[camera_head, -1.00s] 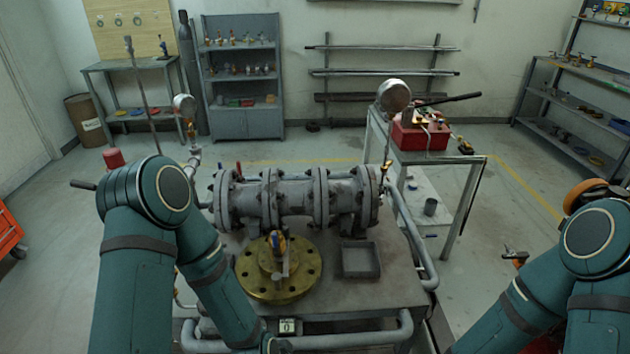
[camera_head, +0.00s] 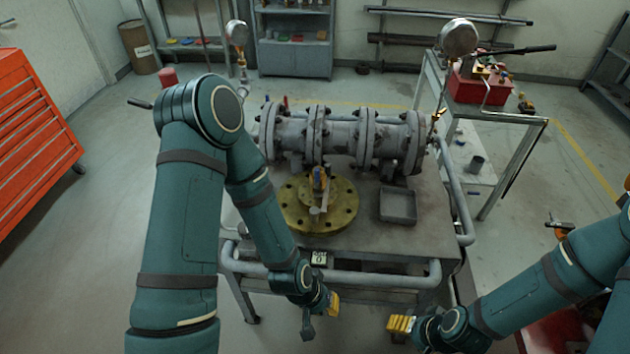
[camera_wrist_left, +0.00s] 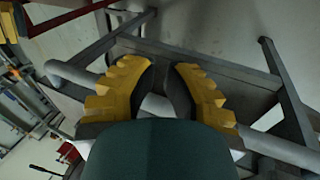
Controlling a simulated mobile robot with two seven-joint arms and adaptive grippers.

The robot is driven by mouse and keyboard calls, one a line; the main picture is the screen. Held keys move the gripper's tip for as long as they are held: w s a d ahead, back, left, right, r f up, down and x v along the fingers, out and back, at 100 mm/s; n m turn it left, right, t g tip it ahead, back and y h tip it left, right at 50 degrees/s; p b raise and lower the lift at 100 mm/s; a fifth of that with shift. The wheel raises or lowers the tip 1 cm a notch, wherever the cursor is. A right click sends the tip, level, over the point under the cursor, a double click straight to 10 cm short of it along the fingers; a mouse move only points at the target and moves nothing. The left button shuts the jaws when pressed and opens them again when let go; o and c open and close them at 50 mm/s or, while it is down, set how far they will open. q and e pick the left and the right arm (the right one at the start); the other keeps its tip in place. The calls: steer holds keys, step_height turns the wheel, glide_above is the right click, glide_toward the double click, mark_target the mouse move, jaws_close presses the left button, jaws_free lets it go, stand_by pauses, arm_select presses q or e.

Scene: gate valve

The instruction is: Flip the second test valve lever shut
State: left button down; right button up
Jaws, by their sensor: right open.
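The grey flanged pipe assembly (camera_head: 343,135) lies across the work table. A small upright red lever (camera_head: 286,101) and a small dark one (camera_head: 266,99) stand at its left end. A small orange-yellow fitting (camera_head: 437,116) is at its right end. A small valve with a blue and yellow top (camera_head: 318,181) stands on the brass flange (camera_head: 340,212). I cannot tell which is the second test valve. My left gripper (camera_head: 322,312) is below the table's front edge, away from the valves; its yellow fingers (camera_wrist_left: 164,68) are apart and empty. My right gripper (camera_head: 400,325) is open and empty, also in front.
A grey tray (camera_head: 398,218) sits on the table right of the flange. A grey rail (camera_head: 400,279) runs along the table's front. A red toolbox (camera_head: 478,88) stands on a side table, and a red cabinet (camera_head: 30,140) is at left. Floor is clear at left.

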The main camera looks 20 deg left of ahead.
arm_select(q)
steer(key=w+d+r+n+t+h+b, duration=0.3)
steer(key=d+n+h, duration=0.1)
steer(key=n+h, duration=0.15)
steer(key=w+a+r+n+t+b, duration=0.1)
steer(key=w+a+r+n+t, duration=0.1)
steer(key=w+a+r+t, duration=0.25)
steer(key=w+a+r+n+t+y+b, duration=0.1)
steer(key=a+r+n+t, duration=0.1)
steer(key=a+r, duration=0.3)
steer(key=w+a+r+n+t+y, duration=0.1)
steer(key=a+r+t, duration=0.4)
steer(key=a, duration=0.6)
steer(key=shift+w+a+r+n+y+b, duration=0.15)
steer(key=shift+a+r+n+y+b, duration=0.25)
steer(key=shift+r+n+y, duration=0.25)
steer(key=shift+w+f+t, duration=0.1)
steer(key=shift+t, duration=0.15)
